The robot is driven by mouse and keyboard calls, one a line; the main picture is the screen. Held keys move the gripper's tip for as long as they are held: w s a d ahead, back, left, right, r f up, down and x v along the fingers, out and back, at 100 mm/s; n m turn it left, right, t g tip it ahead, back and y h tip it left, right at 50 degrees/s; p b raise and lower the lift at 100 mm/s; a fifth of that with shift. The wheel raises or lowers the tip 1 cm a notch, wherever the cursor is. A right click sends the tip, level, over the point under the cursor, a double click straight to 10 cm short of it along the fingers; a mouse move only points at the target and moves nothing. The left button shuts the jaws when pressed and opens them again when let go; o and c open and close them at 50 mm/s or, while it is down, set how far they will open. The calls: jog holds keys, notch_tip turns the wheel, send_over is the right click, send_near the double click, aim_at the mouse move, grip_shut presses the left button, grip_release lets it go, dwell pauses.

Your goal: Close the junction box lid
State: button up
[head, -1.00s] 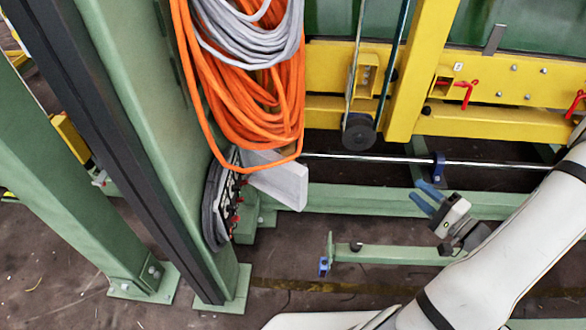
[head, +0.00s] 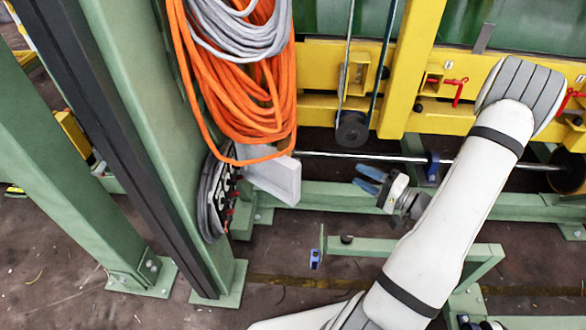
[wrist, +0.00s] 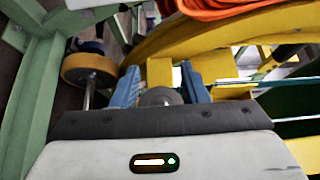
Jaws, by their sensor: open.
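The junction box (head: 214,197) is on the side of a green column, below the hanging cables. Its dark inside with small red parts shows at a steep angle. Its pale grey lid (head: 274,181) stands swung out to the right, so the box is open. My gripper (head: 367,180), with blue fingers, is to the right of the lid, with a clear gap between them in the picture. In the wrist view my gripper (wrist: 158,88) has its two blue fingers apart, with nothing held between them. I cannot clearly make out the box or lid there.
Orange cable coils (head: 250,105) hang just above the box and overlap the lid's top edge. A metal rod (head: 340,155) runs behind my gripper. A yellow frame (head: 415,70) stands behind, and a low green beam (head: 335,196) lies below the rod. Open floor shows in front.

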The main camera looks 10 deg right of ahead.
jog(key=w+a+f+n+g+y, duration=0.5)
jog(key=w+a+f+g, duration=0.15)
jog(key=w+a, duration=0.4)
jog(key=b, duration=0.3)
send_near(270, 168)
jog(key=x, duration=0.4)
jog(key=shift+w+d+r, duration=0.1)
jog(key=shift+w+r, duration=0.05)
jog(key=shift+r, duration=0.15)
jog(key=shift+c, duration=0.6)
grip_shut()
